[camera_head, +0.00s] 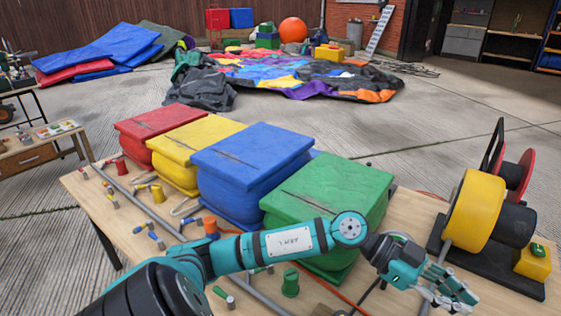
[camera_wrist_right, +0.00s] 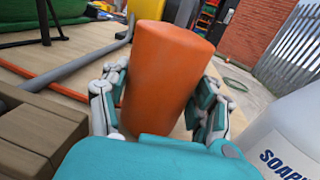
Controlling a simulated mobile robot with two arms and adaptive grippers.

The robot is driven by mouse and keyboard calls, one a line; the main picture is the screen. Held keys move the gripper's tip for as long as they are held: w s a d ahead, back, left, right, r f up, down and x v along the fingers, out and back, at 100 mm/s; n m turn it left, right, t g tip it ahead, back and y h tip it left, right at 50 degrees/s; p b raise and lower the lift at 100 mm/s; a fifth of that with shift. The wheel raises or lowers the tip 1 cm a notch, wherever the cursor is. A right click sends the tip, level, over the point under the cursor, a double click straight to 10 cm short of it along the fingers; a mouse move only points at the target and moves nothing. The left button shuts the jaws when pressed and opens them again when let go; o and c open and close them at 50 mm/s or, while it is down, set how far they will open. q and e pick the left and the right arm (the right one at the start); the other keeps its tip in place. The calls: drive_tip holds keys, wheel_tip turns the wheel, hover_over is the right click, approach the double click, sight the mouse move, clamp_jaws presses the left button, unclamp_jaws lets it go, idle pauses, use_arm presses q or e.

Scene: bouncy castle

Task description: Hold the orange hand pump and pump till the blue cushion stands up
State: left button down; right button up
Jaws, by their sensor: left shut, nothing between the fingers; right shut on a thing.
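The blue cushion (camera_head: 262,158) stands on the table in the head view, third in a row of four. Its sides bulge and its flat top has a dark crease. In the right wrist view my right gripper (camera_wrist_right: 165,110) is shut around an orange cylinder, the orange hand pump (camera_wrist_right: 167,75); it is upright, slightly tilted. My right gripper does not show in the head view. My left gripper (camera_head: 452,291) is shut and empty at the right front of the table, in front of the blower. My left arm crosses before the green cushion.
Red (camera_head: 163,122), yellow (camera_head: 197,138) and green (camera_head: 330,190) cushions share the table (camera_head: 110,212). A blower with a yellow drum (camera_head: 474,210) stands at the right. A small orange piece (camera_head: 210,226) is beside my left arm. A white soap bottle (camera_wrist_right: 292,140) is close right of the pump.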

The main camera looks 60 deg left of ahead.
drive_tip(key=o, duration=1.7)
drive_tip(key=v, duration=1.2)
